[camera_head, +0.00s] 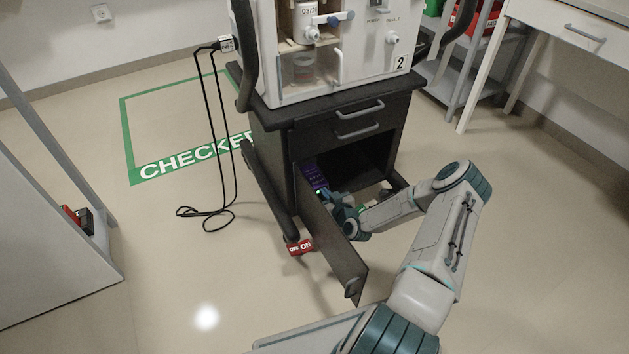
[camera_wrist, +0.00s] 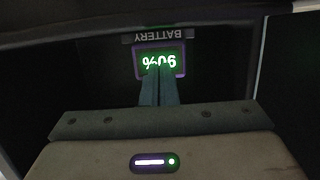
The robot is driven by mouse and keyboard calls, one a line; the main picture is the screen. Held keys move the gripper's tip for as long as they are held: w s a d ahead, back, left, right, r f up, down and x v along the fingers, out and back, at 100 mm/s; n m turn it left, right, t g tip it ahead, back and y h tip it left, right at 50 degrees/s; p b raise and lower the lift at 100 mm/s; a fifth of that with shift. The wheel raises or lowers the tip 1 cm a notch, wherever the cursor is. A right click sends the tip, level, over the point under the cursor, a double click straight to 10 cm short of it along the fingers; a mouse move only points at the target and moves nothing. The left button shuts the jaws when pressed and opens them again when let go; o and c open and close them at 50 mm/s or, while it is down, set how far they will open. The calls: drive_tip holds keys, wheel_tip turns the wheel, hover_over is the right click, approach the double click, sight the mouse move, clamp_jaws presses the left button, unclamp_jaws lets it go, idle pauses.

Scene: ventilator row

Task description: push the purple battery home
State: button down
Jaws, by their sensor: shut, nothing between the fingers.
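The purple battery shows in the wrist view as a purple-rimmed end face (camera_wrist: 138,62) with a green, upside-down "90%" readout, below a slot label reading "BATTERY". Its sides are hidden in the dark slot, so I cannot tell how deep it sits. In the head view, purple (camera_head: 315,176) shows inside the open lower compartment of the ventilator cart (camera_head: 272,146). My gripper (camera_wrist: 160,72) is shut and empty, its fingertips in front of the lower middle of the battery face. I cannot tell if they touch it. In the head view my gripper (camera_head: 338,203) reaches into the compartment.
The open cart door (camera_head: 330,245) stands close left of my arm. A red ON/OFF tag (camera_head: 300,247) is at the cart's foot. A black cable (camera_head: 222,130) hangs at the left. A green floor outline marked "CHECKED" (camera_head: 190,158) lies behind it.

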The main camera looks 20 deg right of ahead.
drive_tip(key=s+d+p, duration=0.1)
drive_tip(key=s, duration=0.5)
drive_tip(key=shift+s, duration=0.4)
drive_tip(key=shift+s+d, duration=0.1)
drive_tip(key=shift+d, duration=0.05)
idle(0.3)
